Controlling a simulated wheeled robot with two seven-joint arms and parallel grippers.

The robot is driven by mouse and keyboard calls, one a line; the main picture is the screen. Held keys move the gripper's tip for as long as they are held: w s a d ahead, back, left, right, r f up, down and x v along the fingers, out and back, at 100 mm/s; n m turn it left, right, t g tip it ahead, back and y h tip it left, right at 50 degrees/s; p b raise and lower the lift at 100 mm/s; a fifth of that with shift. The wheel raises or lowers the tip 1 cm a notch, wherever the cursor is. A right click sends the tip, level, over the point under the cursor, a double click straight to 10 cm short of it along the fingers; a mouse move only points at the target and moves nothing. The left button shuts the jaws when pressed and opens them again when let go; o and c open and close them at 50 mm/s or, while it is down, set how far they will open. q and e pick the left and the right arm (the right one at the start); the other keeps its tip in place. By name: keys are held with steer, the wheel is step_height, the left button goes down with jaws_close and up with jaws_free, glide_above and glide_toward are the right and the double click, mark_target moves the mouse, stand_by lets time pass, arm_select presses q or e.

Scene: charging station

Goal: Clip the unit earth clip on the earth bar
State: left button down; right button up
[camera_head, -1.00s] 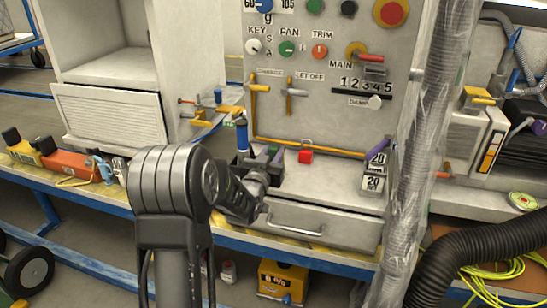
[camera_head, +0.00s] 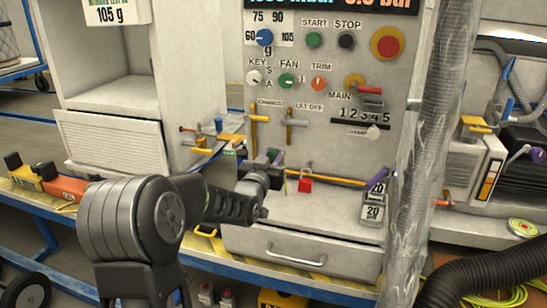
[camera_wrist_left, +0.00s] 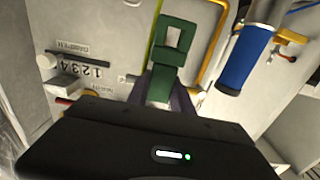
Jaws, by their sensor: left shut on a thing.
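My left gripper (camera_head: 272,162) is in front of the lower left of the control panel, seen from behind in the head view. In the left wrist view its dark fingers (camera_wrist_left: 165,98) are shut on the green earth clip (camera_wrist_left: 172,62), which has a rectangular opening at its far end. In the head view only a little green shows at the fingers, so the clip is mostly hidden. A brass-yellow bar (camera_head: 230,138) on the side of the left cabinet may be the earth bar; I cannot tell for sure. My right gripper is not in view.
A blue-handled cylinder (camera_wrist_left: 245,62) is close beside the clip in the wrist view. A yellow pipe (camera_head: 330,178) runs along the panel's base, with a red padlock (camera_head: 305,185) near it. A plastic-wrapped hose (camera_head: 425,130) stands at the right. The shelf front (camera_head: 330,212) is clear.

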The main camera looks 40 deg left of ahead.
arm_select(q)
steer(key=s+d+f+m+h, duration=0.1)
steer(key=d+f+m+h, duration=0.1)
steer(key=d, duration=0.7)
steer(key=s+d+f+m+h, duration=0.2)
steer(key=d+h, duration=0.3)
steer(key=d, duration=0.5)
steer(key=s+d+f+m+h, duration=0.1)
steer(key=d+f+m+h, duration=0.1)
steer(key=d, duration=0.8)
steer(key=shift+s+f+m+h, duration=0.3)
steer(key=shift+m+h, duration=0.3)
steer(key=shift+h, duration=0.4)
steer(key=shift+a, duration=0.1)
